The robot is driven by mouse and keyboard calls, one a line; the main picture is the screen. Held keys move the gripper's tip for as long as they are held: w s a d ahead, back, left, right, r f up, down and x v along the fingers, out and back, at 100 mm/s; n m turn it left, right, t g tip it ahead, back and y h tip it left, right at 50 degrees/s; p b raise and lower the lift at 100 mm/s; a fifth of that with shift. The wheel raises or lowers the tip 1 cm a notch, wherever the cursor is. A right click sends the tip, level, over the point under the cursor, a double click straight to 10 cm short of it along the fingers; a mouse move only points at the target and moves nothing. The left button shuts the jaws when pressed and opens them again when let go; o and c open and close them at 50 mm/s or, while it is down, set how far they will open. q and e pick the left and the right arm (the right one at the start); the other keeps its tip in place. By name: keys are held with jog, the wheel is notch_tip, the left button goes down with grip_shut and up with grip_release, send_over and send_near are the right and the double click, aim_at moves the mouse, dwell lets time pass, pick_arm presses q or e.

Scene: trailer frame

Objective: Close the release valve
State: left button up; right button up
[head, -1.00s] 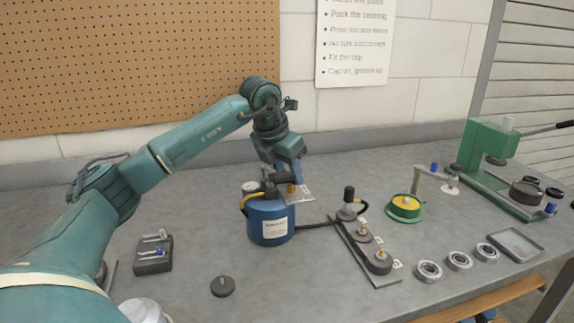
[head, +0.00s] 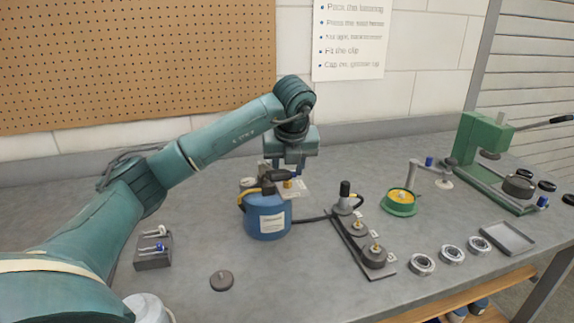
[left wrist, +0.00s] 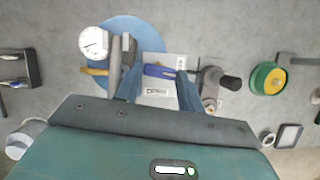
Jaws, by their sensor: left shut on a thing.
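The release valve's blue lever (left wrist: 158,71) shows over the tank in the left wrist view. My left gripper (left wrist: 158,84) points down over the tank top, its two fingers on either side of this lever and shut on it. In the head view (head: 284,176) the grip is partly hidden by the hand. My right gripper is not in view.
A rail with dark round parts (head: 359,241) stands right of the tank, joined to it by a black hose. A green dish (head: 400,207), bearings (head: 422,264), a tray (head: 507,239) and a green press (head: 487,150) are further right. A small rack (head: 153,255) and dark disc (head: 222,280) are left.

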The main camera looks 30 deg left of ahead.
pick_arm(q)
jog(key=shift+d+n, duration=0.1)
jog(key=shift+n, duration=0.5)
jog(key=shift+n+g, duration=0.3)
jog(key=o, duration=1)
jog(key=shift+w, duration=0.1)
